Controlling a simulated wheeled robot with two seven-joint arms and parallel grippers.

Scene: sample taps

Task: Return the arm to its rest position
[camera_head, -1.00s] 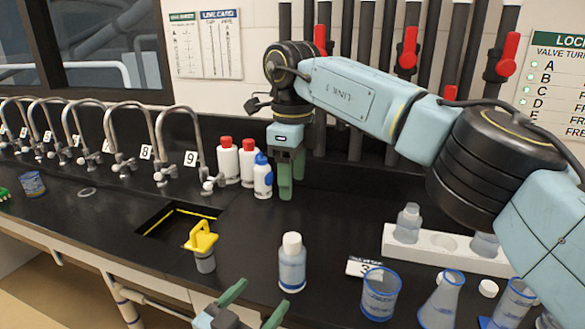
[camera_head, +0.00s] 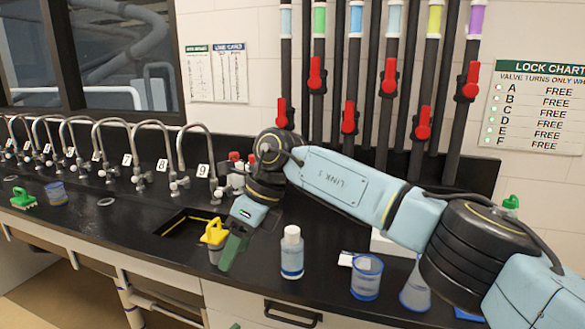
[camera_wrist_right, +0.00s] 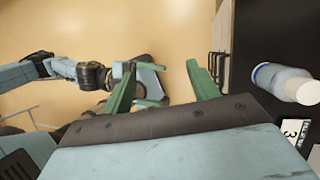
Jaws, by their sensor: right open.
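My right arm reaches in from the right in the head view. Its right gripper (camera_head: 232,250) points down at the front of the black counter, between the yellow-handled plug (camera_head: 214,234) and the white-capped bottle (camera_head: 291,254). In the right wrist view this gripper (camera_wrist_right: 162,82) has its two green fingers spread, with nothing held between them. Beyond them lies the tan floor. The white-capped bottle (camera_wrist_right: 285,83) stands apart at the right of that view. My left gripper shows only as a green sliver (camera_head: 235,326) at the bottom edge; its jaws cannot be made out.
The counter (camera_head: 130,215) has a sunken basin (camera_head: 180,226) and a row of numbered taps (camera_head: 190,165). Blue-rimmed glassware (camera_head: 366,278) stands right of the bottle. Red-handled valve pipes (camera_head: 349,118) line the wall. A drawer handle (camera_head: 293,314) is below the counter edge.

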